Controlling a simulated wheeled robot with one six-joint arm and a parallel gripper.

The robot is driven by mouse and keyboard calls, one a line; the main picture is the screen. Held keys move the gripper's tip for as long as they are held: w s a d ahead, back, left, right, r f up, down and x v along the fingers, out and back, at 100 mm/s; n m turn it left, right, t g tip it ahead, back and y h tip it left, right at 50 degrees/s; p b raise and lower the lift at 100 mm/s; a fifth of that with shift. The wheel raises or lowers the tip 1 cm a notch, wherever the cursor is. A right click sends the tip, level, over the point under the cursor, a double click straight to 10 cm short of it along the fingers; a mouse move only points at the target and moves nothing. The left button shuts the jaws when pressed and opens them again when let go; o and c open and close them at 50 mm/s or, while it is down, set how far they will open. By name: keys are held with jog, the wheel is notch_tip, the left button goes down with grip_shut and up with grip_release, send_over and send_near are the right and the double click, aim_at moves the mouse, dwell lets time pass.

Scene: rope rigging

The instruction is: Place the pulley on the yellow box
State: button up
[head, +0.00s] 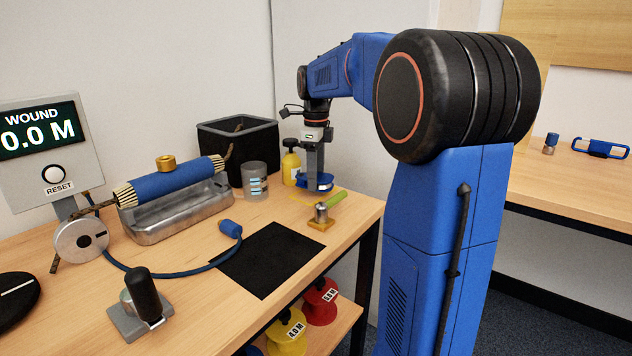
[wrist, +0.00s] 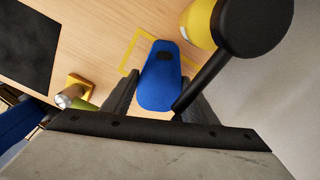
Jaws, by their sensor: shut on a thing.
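The blue pulley (head: 318,182) hangs at the lower end of my gripper (head: 314,174) in the head view, near the table's far right corner. In the wrist view the blue pulley (wrist: 160,75) lies between the two dark fingers of my gripper (wrist: 158,98), which is shut on it. The yellow box is a thin yellow outline on the wooden table (wrist: 128,52). The pulley covers part of the outline in the wrist view. Any gap between pulley and table is hard to tell.
A yellow bottle (head: 290,167) with a black pump stands close beside the pulley. A clear jar (head: 254,181) and black bin (head: 238,143) are left. The black mat (head: 268,260) is bare.

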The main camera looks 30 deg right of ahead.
jog(key=shift+f, duration=0.95)
jog(key=shift+f, duration=0.1)
jog(key=o, duration=1.3)
notch_tip(320, 180, up, 12)
jog(key=shift+r, duration=0.15)
